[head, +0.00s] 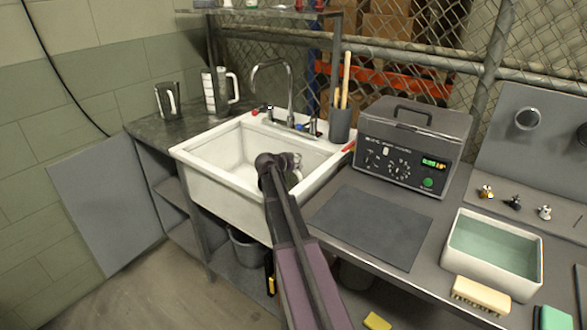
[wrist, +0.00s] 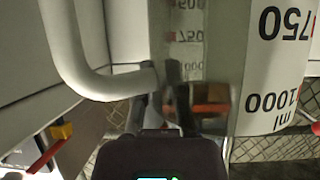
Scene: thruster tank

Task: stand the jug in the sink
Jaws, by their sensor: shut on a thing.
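In the wrist view, a pale jug (wrist: 270,70) with black 750 and 1000 ml marks fills the upper right. Its grey handle (wrist: 75,50) curves at the left. My gripper (wrist: 180,100) is shut on the jug at its handle side; the exact contact is partly hidden. In the head view, my gripper (head: 279,161) is over the right part of the white sink (head: 205,178). The held jug is mostly hidden there by my wrist. I cannot tell whether its base touches the sink floor.
A tall jug (head: 218,92) and a dark jug (head: 168,99) stand on the left counter. The tap (head: 290,85) rises behind the sink. A dark holder (head: 340,125), a grey device (head: 410,145) and a water-filled tray (head: 470,275) are right. The dark mat (head: 370,226) is bare.

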